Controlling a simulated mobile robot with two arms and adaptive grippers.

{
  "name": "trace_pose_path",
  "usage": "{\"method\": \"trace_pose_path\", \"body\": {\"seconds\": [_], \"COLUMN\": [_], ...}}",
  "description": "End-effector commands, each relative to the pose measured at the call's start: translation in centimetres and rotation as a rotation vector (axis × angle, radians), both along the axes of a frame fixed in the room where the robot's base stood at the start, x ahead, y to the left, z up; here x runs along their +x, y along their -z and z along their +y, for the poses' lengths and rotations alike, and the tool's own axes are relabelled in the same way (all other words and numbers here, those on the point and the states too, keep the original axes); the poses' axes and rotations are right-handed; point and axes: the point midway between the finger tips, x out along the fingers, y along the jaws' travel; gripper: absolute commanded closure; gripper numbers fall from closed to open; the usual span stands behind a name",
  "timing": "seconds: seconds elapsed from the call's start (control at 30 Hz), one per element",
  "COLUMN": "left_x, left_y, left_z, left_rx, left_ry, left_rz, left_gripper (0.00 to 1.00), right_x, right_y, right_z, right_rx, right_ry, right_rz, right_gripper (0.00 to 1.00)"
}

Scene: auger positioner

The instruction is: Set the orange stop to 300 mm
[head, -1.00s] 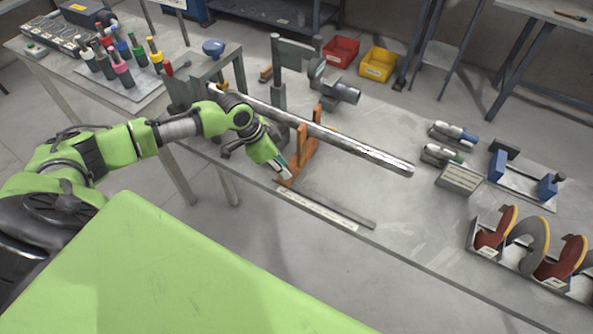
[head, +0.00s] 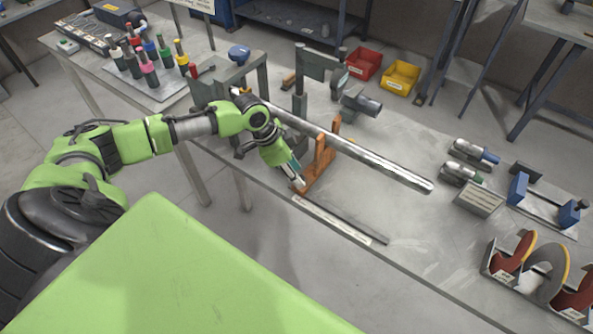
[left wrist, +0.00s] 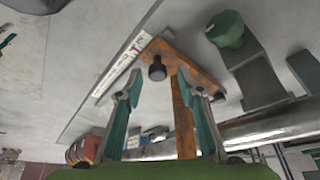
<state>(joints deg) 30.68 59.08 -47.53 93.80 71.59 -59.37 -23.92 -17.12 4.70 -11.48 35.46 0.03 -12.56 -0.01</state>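In the left wrist view the stop's orange plate (left wrist: 184,110) and a dark knob (left wrist: 157,70) show. A flat scale strip (head: 340,221) with a white label runs along the bench edge beside the stop; it also shows in the left wrist view (left wrist: 120,68). Its figures are too small to read. My left gripper (head: 297,180) is at the stop's front end. Its teal fingers (left wrist: 164,90) are apart, with the knob between and beyond their tips. My right gripper is out of view.
A grey post machine with a motor (head: 361,104) stands behind the bar. Red (head: 364,63) and yellow (head: 401,78) bins lie at the back. Grinders (head: 475,152), a blue clamp (head: 518,189) and disc rack (head: 540,270) sit at right.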

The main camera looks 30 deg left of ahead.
Motion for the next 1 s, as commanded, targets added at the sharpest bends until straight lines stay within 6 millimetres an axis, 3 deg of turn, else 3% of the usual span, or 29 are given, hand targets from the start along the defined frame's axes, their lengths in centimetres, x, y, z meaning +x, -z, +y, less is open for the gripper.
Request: {"method": "trace_pose_path", "body": {"seconds": [0.3,0.5,1.0], "left_x": [-1.7,-2.5,-2.8], "left_y": [-6.2,-8.9,-9.8], "left_z": [2.2,3.1,3.3], "left_rx": [0.005,0.004,0.003], "left_ry": [-0.003,-0.004,-0.004], "left_rz": [-0.002,-0.003,-0.002], "left_gripper": [0.65,0.65,0.65], "right_x": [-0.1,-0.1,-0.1], "right_y": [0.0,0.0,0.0], "right_z": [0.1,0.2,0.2], "right_rx": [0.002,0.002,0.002], "right_ry": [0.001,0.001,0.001], "right_rz": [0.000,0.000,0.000], "right_gripper": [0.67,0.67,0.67]}}
